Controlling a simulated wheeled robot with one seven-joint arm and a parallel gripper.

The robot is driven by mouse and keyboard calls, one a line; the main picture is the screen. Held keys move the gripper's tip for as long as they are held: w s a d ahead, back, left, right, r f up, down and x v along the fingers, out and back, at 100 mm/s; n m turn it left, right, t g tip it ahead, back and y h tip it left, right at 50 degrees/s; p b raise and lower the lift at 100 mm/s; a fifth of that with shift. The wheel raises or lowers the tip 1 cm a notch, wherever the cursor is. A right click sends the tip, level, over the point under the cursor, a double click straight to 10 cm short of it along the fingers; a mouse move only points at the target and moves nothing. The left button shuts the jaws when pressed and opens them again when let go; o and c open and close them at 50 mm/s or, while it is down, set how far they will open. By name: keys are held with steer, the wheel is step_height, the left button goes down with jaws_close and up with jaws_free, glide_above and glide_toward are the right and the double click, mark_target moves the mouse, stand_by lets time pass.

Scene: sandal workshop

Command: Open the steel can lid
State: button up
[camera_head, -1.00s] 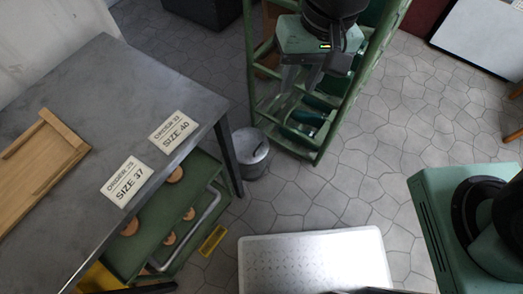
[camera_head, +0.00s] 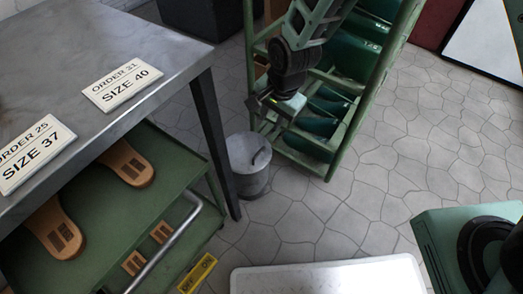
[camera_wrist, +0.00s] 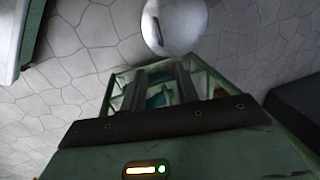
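The steel can (camera_head: 247,180) stands on the floor beside the dark table leg. Its round lid (camera_head: 243,150) covers the top and has a dark curved handle (camera_head: 262,156). In the wrist view the can's pale lid (camera_wrist: 185,25) shows at the top middle, beyond my fingertips. My gripper (camera_head: 266,106) is above and slightly right of the can in the head view, apart from it. In the wrist view my gripper (camera_wrist: 160,75) shows two dark fingers with an empty gap between them.
A green rack (camera_head: 345,130) with green things on its shelves stands right behind the can. A metal table (camera_head: 120,40) with two order cards and a green shelf (camera_head: 100,215) with sandal soles are at left. Stone floor (camera_head: 300,215) is free in front.

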mark_target(260, 151)
steer(key=f+b, duration=0.2)
steer(key=f, duration=0.3)
steer(key=w+a+f+b, duration=0.1)
steer(key=f+b, duration=0.1)
steer(key=f, duration=0.3)
steer(key=w+a+f+b, duration=0.1)
steer(key=f+b, duration=0.1)
steer(key=f, duration=0.3)
steer(key=shift+a+f, duration=0.25)
steer(key=shift+f, duration=0.15)
jaws_close()
